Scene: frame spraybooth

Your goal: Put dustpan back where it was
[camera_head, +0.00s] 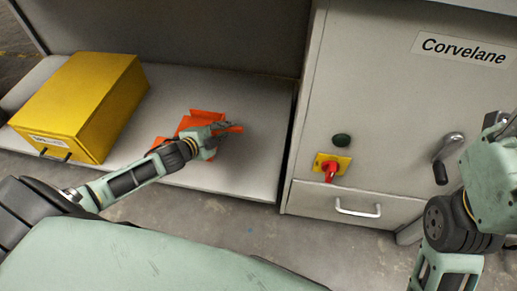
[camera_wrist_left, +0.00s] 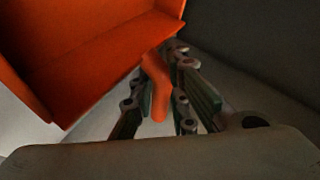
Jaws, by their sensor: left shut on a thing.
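The orange dustpan (camera_head: 205,118) is over the light grey bench top, to the right of the yellow box. It is partly hidden by my left gripper (camera_head: 220,137). In the left wrist view the dustpan's pan (camera_wrist_left: 85,50) fills the upper left. Its handle (camera_wrist_left: 158,88) sits between the fingers of my left gripper (camera_wrist_left: 168,105), which is shut on it. I cannot tell whether the pan touches the bench. My right arm shows at the right edge of the head view, but its fingers are not visible.
A yellow box (camera_head: 82,100) with a black handle stands on the left of the bench (camera_head: 255,95). A grey cabinet (camera_head: 390,100) stands right of the bench, with a red knob (camera_head: 330,170), a crank handle (camera_head: 445,157) and a drawer handle (camera_head: 357,209). Bench space right of the dustpan is clear.

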